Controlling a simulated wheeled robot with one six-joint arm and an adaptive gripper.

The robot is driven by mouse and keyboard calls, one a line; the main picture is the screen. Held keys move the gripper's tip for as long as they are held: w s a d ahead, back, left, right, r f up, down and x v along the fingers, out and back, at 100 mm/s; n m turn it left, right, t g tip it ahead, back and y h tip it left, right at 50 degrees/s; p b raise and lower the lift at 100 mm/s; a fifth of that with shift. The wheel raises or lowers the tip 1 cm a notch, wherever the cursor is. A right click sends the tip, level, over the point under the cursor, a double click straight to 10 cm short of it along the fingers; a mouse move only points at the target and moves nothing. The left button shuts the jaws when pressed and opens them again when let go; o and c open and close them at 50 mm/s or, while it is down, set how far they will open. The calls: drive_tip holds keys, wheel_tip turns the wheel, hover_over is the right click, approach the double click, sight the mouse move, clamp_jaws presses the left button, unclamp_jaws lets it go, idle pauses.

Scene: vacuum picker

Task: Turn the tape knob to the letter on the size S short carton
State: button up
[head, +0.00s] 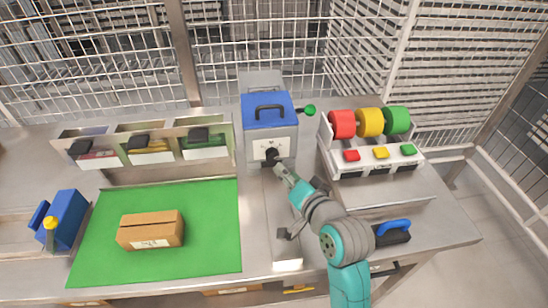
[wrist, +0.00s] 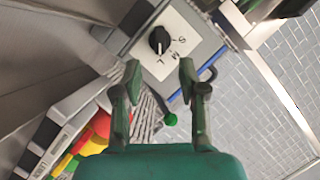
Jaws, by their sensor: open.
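The black knob (wrist: 159,40) sits on a white plate (wrist: 178,28) marked S, M and L, on the front of the grey machine with a blue lid (head: 266,118). Its white mark seems to point towards the L. In the head view the knob (head: 270,154) is partly covered by my gripper (head: 279,170). In the wrist view my gripper (wrist: 159,69) is open and empty, its fingertips just short of the knob and apart from it. A brown carton (head: 151,222) lies on the green mat (head: 210,255); its label is too small to read.
Right of the machine, a stand holds red, yellow and green tape rolls (head: 370,122) above coloured buttons (head: 380,153). A green-ended lever (head: 309,110) sticks out beside the machine. Bins (head: 150,140) stand left, a blue tape dispenser (head: 68,217) far left, a blue-handled tool (head: 393,230) at right.

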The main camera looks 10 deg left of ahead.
sight(274, 159)
drive_tip(key=x, duration=0.8)
clamp_jaws()
